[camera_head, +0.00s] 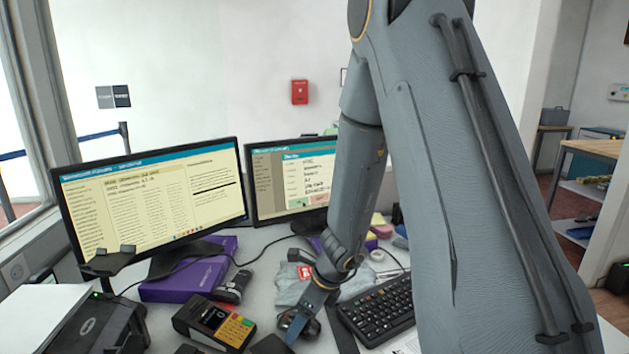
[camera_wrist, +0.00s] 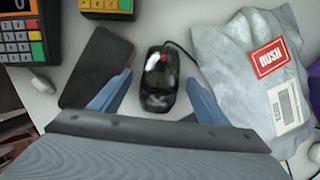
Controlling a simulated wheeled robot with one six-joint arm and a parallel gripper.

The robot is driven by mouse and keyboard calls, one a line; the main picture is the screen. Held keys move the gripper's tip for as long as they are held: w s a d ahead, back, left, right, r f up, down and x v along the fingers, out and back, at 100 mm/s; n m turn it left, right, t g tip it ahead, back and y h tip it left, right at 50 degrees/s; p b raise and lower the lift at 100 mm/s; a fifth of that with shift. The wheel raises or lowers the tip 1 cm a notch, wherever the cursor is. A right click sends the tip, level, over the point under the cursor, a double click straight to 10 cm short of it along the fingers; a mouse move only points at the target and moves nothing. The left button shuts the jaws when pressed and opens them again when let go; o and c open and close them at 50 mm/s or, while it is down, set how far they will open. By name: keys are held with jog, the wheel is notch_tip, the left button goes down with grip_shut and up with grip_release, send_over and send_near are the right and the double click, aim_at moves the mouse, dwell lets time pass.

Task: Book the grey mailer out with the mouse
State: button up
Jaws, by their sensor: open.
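The black mouse (camera_wrist: 160,78) with a red wheel lies on the counter in the wrist view, its cable running up and right. In the head view my gripper (camera_head: 308,325) is low over the mouse (camera_head: 299,322). The grey mailer (camera_wrist: 242,62) with a red RUSH label lies flat to the right of the mouse, and behind my gripper in the head view (camera_head: 290,284). The right monitor (camera_head: 262,185) shows a form with green and pink buttons, partly hidden by my arm.
A keyboard (camera_head: 378,309) lies right of the mouse. A card terminal (camera_head: 214,322) stands at left, and a dark flat phone-like object (camera_wrist: 95,68) lies close left of my fingers. The left monitor (camera_head: 150,195) shows lists. A purple box (camera_head: 185,280) lies below it.

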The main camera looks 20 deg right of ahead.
jog(key=p+v, duration=0.2)
jog(key=v, duration=0.5)
jog(key=shift+s+r+p, duration=0.1)
jog(key=shift+r+p, duration=0.2)
jog(key=shift+r, duration=0.1)
jog(key=s+r+n+g+h, duration=0.1)
jog(key=s+r+n, duration=0.2)
jog(key=s+n, duration=0.5)
jog(key=s+a+r+n+g+h, duration=0.1)
jog(key=s+n, duration=0.6)
jog(key=n, duration=1.1)
notch_tip(320, 180, up, 3)
jog(key=shift+s+f+n+g+h, duration=0.1)
jog(key=shift+s+n+g+h, duration=0.35)
jog(key=shift+h, duration=0.25)
jog(key=shift+a, duration=0.1)
grip_shut()
jog(key=shift+w, duration=0.1)
